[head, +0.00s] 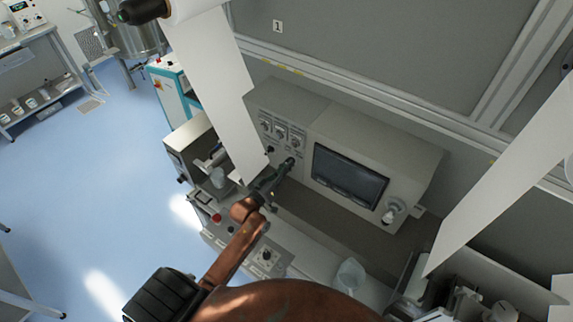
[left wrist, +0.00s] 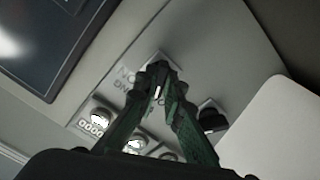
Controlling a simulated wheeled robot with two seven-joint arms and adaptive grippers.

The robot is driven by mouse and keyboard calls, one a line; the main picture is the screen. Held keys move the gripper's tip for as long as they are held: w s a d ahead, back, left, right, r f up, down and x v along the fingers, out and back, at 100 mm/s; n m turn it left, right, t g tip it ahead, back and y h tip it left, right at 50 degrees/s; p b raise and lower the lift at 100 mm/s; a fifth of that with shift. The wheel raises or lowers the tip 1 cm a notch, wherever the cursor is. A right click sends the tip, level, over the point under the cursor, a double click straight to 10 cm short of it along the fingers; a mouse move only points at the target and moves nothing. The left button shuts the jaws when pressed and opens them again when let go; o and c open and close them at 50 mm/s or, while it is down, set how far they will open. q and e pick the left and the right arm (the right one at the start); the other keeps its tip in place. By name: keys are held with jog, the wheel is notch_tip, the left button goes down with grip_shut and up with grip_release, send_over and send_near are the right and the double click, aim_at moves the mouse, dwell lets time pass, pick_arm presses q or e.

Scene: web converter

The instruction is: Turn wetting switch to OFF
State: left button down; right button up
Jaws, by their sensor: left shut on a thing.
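The grey control panel of the machine (head: 330,130) carries a row of round dials and dark switches. My left gripper (head: 289,163) reaches up to this panel, just below the dials and left of the screen. In the left wrist view my left gripper's fingertips (left wrist: 160,78) are closed together on a small dark switch knob, mostly hidden between them. A panel label (left wrist: 127,76) beside the tips is only partly readable. Another dark switch (left wrist: 211,117) sits to the right of the fingers, apart from them. The knob's exact setting cannot be seen. My right gripper is not in view.
A dark screen (head: 348,178) is set into the panel right of my gripper. White web sheets hang at the left (head: 212,80) and right (head: 510,180). A lower console with a red button (head: 216,218) lies below. Blue floor (head: 100,180) is open at left.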

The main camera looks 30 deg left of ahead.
pick_arm(q)
jog(key=shift+n, duration=0.3)
jog(key=c, duration=2)
grip_release()
jog(key=shift+c, duration=0.2)
jog(key=s, duration=1.2)
jog(key=shift+a, duration=0.45)
jog(key=shift+f, duration=0.1)
